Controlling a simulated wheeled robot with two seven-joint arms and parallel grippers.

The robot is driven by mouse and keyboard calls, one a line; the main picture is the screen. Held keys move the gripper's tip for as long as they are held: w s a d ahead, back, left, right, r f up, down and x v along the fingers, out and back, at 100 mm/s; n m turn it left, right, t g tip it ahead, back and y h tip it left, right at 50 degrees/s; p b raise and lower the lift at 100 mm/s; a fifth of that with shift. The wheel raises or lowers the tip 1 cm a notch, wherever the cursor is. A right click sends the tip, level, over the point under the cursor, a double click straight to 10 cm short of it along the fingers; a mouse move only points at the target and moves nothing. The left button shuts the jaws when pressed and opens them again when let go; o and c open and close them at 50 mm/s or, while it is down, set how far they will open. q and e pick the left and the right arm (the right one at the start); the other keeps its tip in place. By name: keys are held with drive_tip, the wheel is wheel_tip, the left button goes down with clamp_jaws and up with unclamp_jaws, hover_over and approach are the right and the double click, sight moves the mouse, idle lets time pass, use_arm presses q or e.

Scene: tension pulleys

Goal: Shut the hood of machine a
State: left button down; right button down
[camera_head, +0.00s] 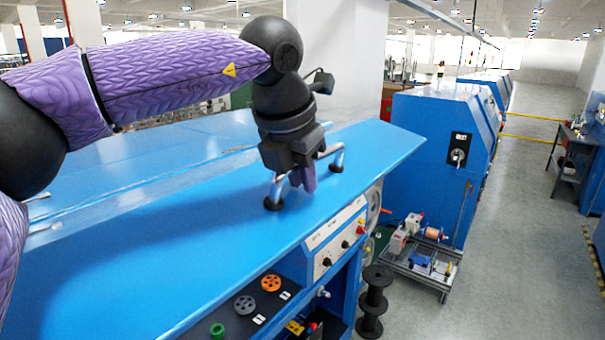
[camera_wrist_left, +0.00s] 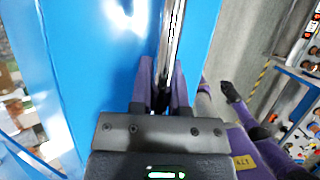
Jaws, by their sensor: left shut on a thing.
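The hood of machine a (camera_head: 215,225) is a long blue panel that lies nearly level, sloping slightly, over the machine's front. Whether a gap is under its edge cannot be told. A silver bar handle (camera_head: 329,152) with dark feet stands on the hood near its right end. My left gripper (camera_head: 304,180) comes down from above and is shut on this handle. In the left wrist view the bar (camera_wrist_left: 174,45) runs between the two purple fingers (camera_wrist_left: 161,90), with blue hood beside it. The gripper hides the middle of the handle. My right gripper is not seen in the head view.
Below the hood are a control panel (camera_head: 336,240) with knobs and a dark shelf with small pulleys (camera_head: 245,305). A black spool stack (camera_head: 374,300) and a low cart (camera_head: 420,262) stand on the floor. Another blue machine (camera_head: 437,140) is behind.

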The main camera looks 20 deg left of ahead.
use_arm(q)
drive_tip(key=shift+s+d+f+b, duration=0.15)
drive_tip(key=shift+d+b, duration=0.15)
drive_tip(key=shift+d, duration=0.15)
